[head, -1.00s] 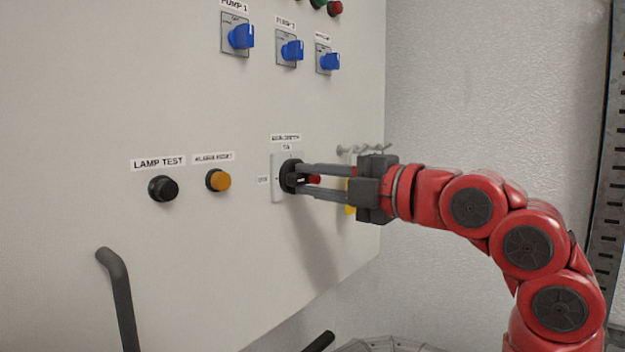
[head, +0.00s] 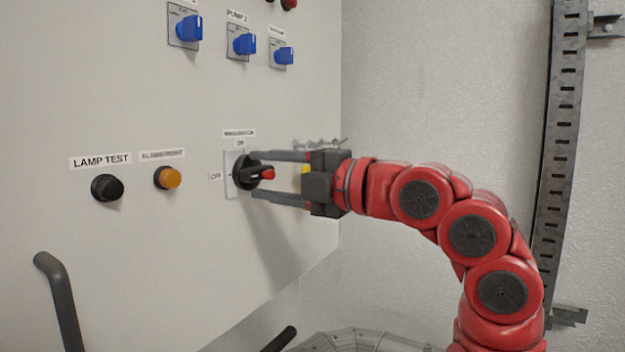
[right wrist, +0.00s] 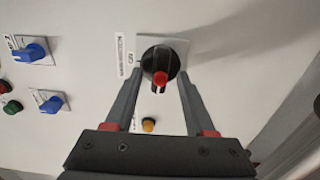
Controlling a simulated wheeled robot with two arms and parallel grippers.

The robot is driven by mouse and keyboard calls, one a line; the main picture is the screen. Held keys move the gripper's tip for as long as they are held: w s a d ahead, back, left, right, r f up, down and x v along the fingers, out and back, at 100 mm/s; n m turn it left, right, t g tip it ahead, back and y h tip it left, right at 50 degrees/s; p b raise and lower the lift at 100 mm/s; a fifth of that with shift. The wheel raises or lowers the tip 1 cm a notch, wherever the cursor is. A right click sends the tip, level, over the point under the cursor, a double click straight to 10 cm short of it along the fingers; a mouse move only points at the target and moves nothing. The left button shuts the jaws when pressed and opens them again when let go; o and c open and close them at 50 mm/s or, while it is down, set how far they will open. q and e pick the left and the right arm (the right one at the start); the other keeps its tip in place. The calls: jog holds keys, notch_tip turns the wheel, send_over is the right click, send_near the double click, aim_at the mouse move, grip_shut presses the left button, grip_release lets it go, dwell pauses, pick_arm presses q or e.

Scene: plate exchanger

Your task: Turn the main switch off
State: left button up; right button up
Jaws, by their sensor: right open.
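The main switch (head: 244,172) is a black rotary knob with a red-tipped handle on a pale plate. It also shows in the right wrist view (right wrist: 160,60). An ON label is above it and an OFF label to its left in the head view. The handle lies roughly level, in line with the OFF label. My right gripper (head: 252,174) is open, with one finger above and one below the handle. In the right wrist view its fingers (right wrist: 159,83) stand on either side of the knob, with gaps visible. My left gripper is not in view.
The black lamp test button (head: 107,188) and an orange button (head: 168,177) are left of the switch. Several blue rotary switches (head: 243,44) are above. A dark bent bar (head: 58,295) stands at lower left. A slotted metal post (head: 562,130) is at right.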

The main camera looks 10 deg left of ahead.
jog(key=b+v, duration=0.3)
jog(key=v, duration=1.4)
jog(key=shift+d, duration=0.2)
